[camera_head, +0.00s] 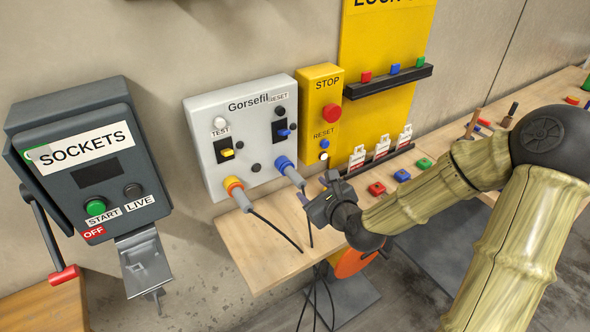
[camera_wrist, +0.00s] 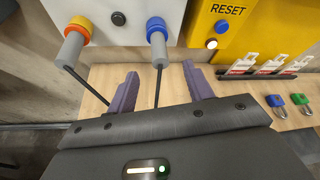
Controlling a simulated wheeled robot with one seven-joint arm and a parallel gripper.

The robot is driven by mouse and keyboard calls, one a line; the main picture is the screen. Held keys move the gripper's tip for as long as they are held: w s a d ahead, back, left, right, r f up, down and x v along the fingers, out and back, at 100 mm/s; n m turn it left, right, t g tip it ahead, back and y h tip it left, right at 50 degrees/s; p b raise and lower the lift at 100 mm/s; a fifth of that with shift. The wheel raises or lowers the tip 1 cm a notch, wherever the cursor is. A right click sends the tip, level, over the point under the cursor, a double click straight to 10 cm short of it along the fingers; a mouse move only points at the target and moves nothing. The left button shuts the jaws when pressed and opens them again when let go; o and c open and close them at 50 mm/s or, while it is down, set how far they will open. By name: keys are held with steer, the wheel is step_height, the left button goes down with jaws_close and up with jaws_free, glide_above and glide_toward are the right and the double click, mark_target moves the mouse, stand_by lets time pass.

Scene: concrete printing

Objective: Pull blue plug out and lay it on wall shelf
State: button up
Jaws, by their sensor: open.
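The blue plug (camera_head: 286,168) is in the lower right of the white Gorsefil panel (camera_head: 222,122), with a grey body and a dark cable hanging from it. It also shows in the wrist view (camera_wrist: 156,32), above and beyond my fingers. My gripper (camera_head: 313,188) is open and empty, just below and to the right of the plug, apart from it. Its purple fingers (camera_wrist: 160,75) are spread in the wrist view. A wooden shelf (camera_head: 258,246) runs along the wall below the panel. A black ledge (camera_head: 390,82) is on the yellow board; which is the wall shelf, I cannot tell.
A yellow plug (camera_head: 236,190) sits left of the blue one, also cabled. The yellow STOP box (camera_head: 320,100) adjoins the panel. Coloured padlocks (camera_head: 402,175) and a rack of tags (camera_head: 380,158) stand to the right. The left part of the wooden shelf is clear except for cables.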

mark_target(303, 187)
steer(key=p+x, duration=0.2)
steer(key=x, duration=1)
steer(key=shift+f, duration=0.2)
jaws_close()
steer(key=shift+s+d, duration=0.15)
steer(key=shift+s, duration=0.1)
steer(key=shift+s+d, duration=0.3)
steer(key=shift+s, duration=0.15)
steer(key=shift+s+d, duration=0.6)
steer(key=shift+s, duration=0.35)
steer(key=shift+s+d, duration=0.65)
steer(key=shift+s, duration=0.25)
steer(key=shift+s, duration=0.1)
